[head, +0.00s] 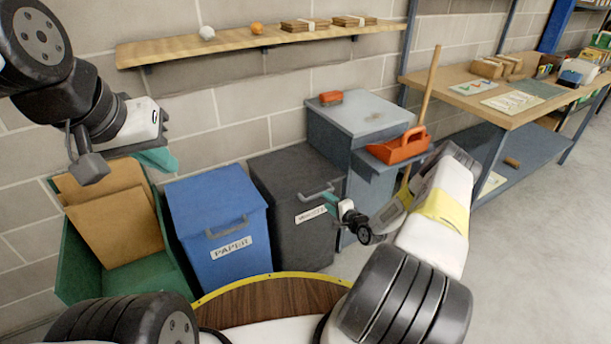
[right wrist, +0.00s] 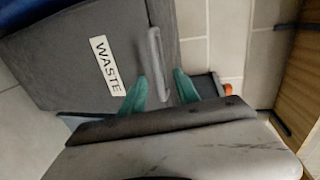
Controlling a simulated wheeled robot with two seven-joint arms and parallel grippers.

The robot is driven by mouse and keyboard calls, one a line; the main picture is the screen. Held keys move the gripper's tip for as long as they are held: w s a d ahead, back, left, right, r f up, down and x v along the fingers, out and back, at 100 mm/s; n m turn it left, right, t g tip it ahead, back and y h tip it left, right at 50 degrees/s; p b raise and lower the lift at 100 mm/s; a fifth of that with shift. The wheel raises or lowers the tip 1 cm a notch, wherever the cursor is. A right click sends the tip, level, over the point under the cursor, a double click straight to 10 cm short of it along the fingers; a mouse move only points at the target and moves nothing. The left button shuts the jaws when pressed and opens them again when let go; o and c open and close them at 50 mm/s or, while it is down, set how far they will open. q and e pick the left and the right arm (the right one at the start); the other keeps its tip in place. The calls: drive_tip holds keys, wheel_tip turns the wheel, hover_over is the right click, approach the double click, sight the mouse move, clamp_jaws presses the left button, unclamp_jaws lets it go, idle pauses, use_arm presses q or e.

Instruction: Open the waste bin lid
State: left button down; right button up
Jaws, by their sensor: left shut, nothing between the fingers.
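The waste bin (head: 288,172) is dark grey, with a white WASTE label (head: 310,214) and a grey bar handle (head: 317,191) at its front top edge. Its lid (head: 297,170) lies shut. My right gripper (head: 333,201) is at the handle's right end. In the right wrist view, its green fingertips (right wrist: 160,90) are open, one on each side of the handle bar (right wrist: 156,62); I cannot tell whether they touch it. My left gripper (head: 158,160) is shut and empty above the green bin at the left, its fingers partly hidden.
A blue PAPER bin (head: 218,215) stands left of the waste bin, then a green bin (head: 80,262) with cardboard. A wooden shelf (head: 230,41) is on the wall above. Floor at far right is clear.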

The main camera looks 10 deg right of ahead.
sight(319, 196)
drive_tip(key=shift+m, duration=0.3)
drive_tip(key=x, duration=0.8)
drive_tip(key=shift+a+f, duration=0.15)
drive_tip(key=shift+f, duration=0.15)
drive_tip(key=shift+s, duration=0.1)
clamp_jaws()
idle(0.8)
